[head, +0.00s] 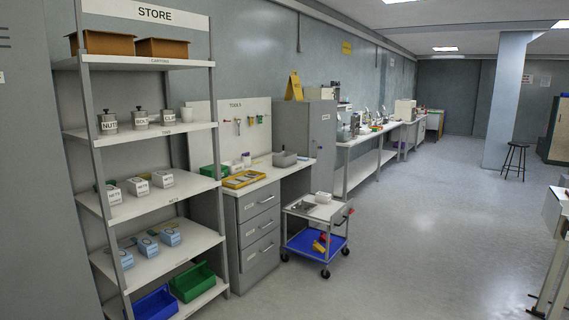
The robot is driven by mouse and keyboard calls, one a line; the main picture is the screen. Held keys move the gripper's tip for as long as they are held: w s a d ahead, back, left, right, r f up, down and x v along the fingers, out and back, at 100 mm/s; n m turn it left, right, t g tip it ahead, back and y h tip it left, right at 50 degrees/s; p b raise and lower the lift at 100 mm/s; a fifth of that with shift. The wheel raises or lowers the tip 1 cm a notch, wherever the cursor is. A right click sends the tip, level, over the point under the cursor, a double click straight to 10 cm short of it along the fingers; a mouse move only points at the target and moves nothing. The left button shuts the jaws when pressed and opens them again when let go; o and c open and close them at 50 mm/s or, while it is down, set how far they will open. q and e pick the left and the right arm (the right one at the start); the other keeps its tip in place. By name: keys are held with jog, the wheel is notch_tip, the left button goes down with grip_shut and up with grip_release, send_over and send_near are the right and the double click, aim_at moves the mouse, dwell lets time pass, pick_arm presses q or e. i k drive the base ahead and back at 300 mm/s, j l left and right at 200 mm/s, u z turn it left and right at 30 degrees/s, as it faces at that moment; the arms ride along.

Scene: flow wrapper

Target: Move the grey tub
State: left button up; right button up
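A grey tub (285,158) sits on the white top of the tool bench (262,176), near the bench's right end and beside the grey cabinet. It is small in the head view and appears upright; I cannot see what it holds. Neither of my grippers is in view.
A wheeled trolley (321,213) with a blue lower shelf stands in front of the bench's right end. The STORE rack (158,129) with boxes and bins is at left. A yellow tray (244,179) lies on the bench. Open floor (420,220) spreads to the right.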

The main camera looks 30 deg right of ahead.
aim_at(283, 159)
jog(key=i+l+z, duration=0.35)
jog(key=i, duration=0.15)
jog(key=i+l+z, duration=0.15)
jog(key=i+z, duration=0.15)
jog(key=i, duration=0.15)
jog(key=i+z, duration=0.35)
jog(key=i, duration=0.2)
jog(key=i+l, duration=0.1)
jog(key=i, duration=1.75)
jog(key=j+u, duration=0.05)
